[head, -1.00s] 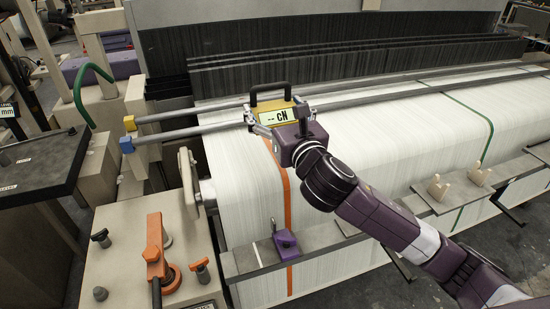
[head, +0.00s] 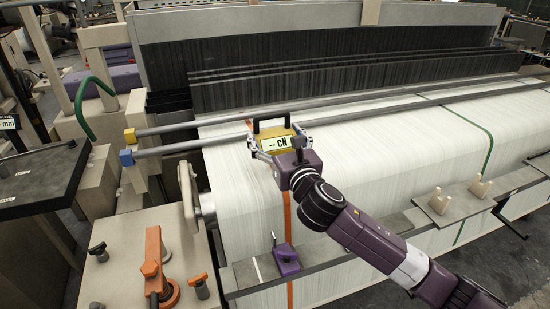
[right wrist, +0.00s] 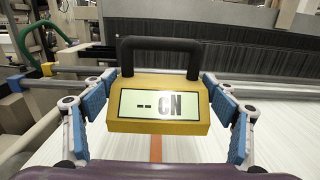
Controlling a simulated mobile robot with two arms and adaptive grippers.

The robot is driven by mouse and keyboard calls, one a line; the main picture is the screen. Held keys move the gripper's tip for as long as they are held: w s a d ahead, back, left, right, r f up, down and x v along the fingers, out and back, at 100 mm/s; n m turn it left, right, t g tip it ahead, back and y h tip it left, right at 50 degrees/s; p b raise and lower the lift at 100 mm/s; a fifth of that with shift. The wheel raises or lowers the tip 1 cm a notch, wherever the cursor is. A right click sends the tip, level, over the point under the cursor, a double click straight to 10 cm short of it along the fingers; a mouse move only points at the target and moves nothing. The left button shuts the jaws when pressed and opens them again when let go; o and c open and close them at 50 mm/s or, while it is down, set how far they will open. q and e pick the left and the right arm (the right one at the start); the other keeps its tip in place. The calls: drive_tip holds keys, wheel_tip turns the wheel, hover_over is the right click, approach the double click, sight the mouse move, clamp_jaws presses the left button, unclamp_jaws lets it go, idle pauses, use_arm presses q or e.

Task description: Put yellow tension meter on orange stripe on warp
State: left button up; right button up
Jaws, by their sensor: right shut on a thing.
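The yellow tension meter (head: 273,136) has a black handle and a display reading "-- CN". My right gripper (head: 274,147) is shut on its two sides; the blue finger pads clasp it in the right wrist view (right wrist: 158,105). The meter is upright over the white warp (head: 350,160), at the orange stripe (head: 287,215). In the right wrist view the orange stripe (right wrist: 156,150) runs out below the meter, near its middle. I cannot tell whether the meter touches the warp. My left gripper is not in view.
Two grey bars (head: 205,147) cross behind the meter. A grey ledge (head: 330,252) with a purple device (head: 286,260) and beige blocks (head: 480,186) runs along the front. A beige cabinet with an orange lever (head: 153,255) stands at left. A green stripe (head: 489,150) lies further right.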

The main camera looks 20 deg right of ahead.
drive_tip(key=shift+f, duration=3.3)
drive_tip(key=shift+f+b, duration=0.1)
drive_tip(key=shift+b, duration=0.25)
drive_tip(key=o, duration=1.5)
drive_tip(key=s+b, duration=0.1)
drive_tip(key=s, duration=1.1)
drive_tip(key=shift+d+b, duration=0.2)
drive_tip(key=shift+b, duration=0.15)
drive_tip(key=shift+s+f, duration=0.1)
drive_tip(key=shift+s, duration=0.05)
